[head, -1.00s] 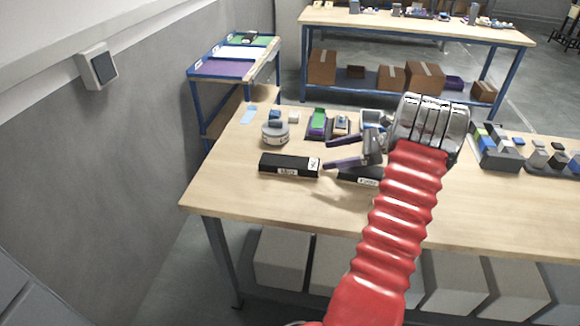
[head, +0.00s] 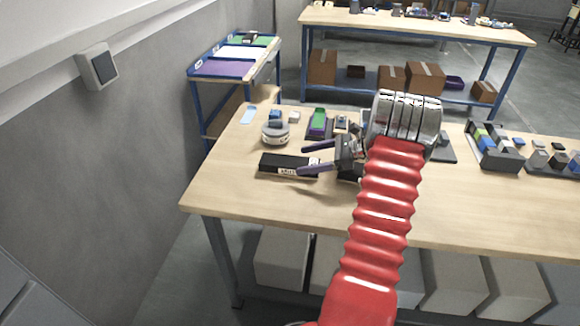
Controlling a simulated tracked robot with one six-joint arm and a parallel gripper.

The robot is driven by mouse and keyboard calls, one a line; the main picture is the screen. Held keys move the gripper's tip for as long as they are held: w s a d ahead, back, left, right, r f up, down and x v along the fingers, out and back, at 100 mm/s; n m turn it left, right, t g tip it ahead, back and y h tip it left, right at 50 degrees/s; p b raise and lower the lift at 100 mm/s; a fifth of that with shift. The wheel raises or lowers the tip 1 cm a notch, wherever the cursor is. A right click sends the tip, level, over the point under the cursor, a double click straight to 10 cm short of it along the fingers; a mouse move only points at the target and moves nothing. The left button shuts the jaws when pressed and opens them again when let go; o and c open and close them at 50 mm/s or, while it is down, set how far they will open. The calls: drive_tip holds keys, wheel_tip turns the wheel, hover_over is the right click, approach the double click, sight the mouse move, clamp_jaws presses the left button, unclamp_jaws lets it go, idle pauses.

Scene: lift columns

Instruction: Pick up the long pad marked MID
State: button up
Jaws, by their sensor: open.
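Two long black pads with white labels lie on the near wooden workbench. The left pad (head: 275,163) shows most of its length; its label is too small to read surely, so I cannot tell if it says MID. The second pad (head: 347,177) is mostly hidden behind my gripper and arm. My gripper (head: 301,161) is open and empty, its two purple fingers pointing left. In the picture they lie across the right end of the left pad, one finger beyond and one in front. I cannot tell whether they touch it or hover above it.
Trays of blocks (head: 497,150) stand at the right. The bench's front left (head: 225,190) is bare. A grey wall (head: 120,170) is at the left.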

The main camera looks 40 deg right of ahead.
sight(296, 162)
drive_tip(key=shift+x, duration=2.55)
drive_tip(key=shift+a, duration=0.1)
drive_tip(key=shift+c, duration=0.7)
drive_tip(key=c, duration=1.4)
